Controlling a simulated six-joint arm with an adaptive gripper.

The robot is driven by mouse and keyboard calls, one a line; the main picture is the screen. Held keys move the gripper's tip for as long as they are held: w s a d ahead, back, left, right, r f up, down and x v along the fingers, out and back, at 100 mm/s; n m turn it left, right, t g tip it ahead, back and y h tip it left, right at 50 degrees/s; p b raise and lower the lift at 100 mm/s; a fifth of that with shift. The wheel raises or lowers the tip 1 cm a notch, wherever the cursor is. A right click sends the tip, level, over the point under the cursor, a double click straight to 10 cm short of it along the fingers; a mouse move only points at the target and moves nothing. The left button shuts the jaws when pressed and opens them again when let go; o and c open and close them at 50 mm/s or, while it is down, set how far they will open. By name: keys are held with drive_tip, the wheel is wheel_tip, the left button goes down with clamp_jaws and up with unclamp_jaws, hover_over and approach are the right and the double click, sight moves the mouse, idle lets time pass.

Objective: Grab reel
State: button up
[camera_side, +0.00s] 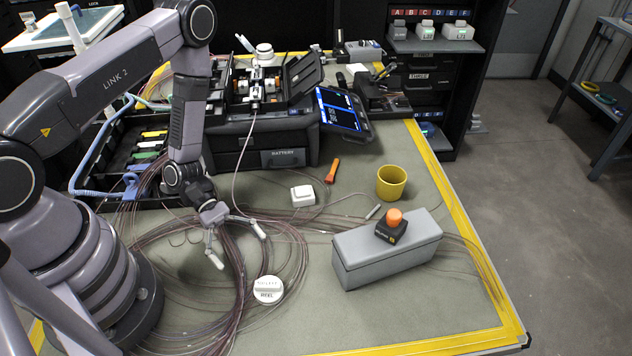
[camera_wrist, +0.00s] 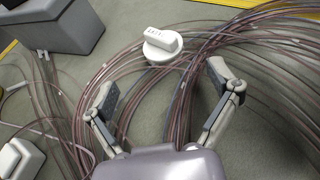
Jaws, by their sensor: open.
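The reel (camera_side: 268,289) is a small white round piece with a raised, labelled grip, standing among the loose fibre coils near the front of the table. In the wrist view the reel (camera_wrist: 162,44) is beyond my fingertips, at the top centre. My gripper (camera_side: 240,245) is open and empty above the coiled brown fibres (camera_side: 215,320), behind the reel in the side view. In the wrist view my gripper (camera_wrist: 165,85) has its two fingers spread wide, with fibres and mat below between them. The gripper and reel are apart.
A grey box (camera_side: 385,255) with an orange-topped black device (camera_side: 393,225) stands right of the reel. A yellow cup (camera_side: 391,183), a white block (camera_side: 303,195) and an orange tool (camera_side: 332,170) lie behind. The splicer (camera_side: 262,140) stands at the back. The front-right mat is clear.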

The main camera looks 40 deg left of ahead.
sight(264, 283)
drive_tip(key=x, duration=0.7)
drive_tip(key=shift+s+d+f, duration=0.15)
drive_tip(key=c, duration=1.2)
drive_tip(key=shift+c, duration=0.2)
